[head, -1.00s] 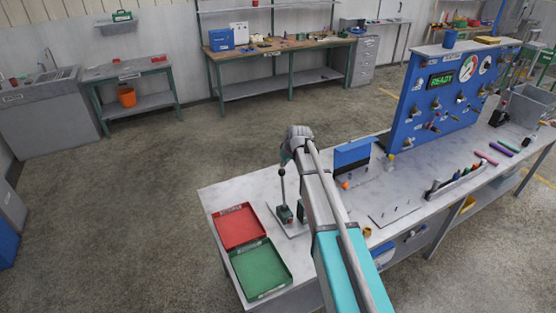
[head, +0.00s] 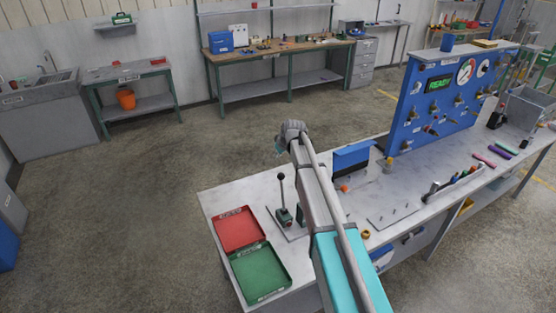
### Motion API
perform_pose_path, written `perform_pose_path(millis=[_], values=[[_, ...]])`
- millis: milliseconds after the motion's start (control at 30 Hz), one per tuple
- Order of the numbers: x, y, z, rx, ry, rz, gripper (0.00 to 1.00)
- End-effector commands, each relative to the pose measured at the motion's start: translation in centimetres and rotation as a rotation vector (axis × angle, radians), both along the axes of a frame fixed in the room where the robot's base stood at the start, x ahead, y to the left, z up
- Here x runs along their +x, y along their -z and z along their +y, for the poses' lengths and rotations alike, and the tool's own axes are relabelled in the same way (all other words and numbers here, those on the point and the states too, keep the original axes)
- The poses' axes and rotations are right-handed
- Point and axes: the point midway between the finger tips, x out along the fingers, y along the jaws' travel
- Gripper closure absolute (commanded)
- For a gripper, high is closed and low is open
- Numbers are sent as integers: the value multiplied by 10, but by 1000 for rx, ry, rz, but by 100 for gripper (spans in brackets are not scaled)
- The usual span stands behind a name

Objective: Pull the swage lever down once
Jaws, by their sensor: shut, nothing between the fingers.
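The swage lever (head: 282,191) is a thin rod with a dark knob on top. It stands nearly upright on a small dark green base (head: 284,215) on a plate near the bench's left end. My gripper (head: 278,151) is at the far end of my arm, above and slightly left of the lever knob in the head view. Only a small part of it shows below the grey wrist. It is shut and empty, with a visible gap between it and the knob. My arm covers part of the bench right of the swage tool.
A red tray (head: 259,241) and a green tray (head: 286,285) lie left of the swage tool. A blue upright panel (head: 351,158) stands to its right. Farther right is a blue test board (head: 410,125) with a "READY" display. The floor behind the bench is clear.

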Motion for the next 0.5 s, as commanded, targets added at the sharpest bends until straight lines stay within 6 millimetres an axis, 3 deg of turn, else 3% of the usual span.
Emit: perform_pose_path(millis=[500], values=[[18,37,10,0,-1,0,100]])
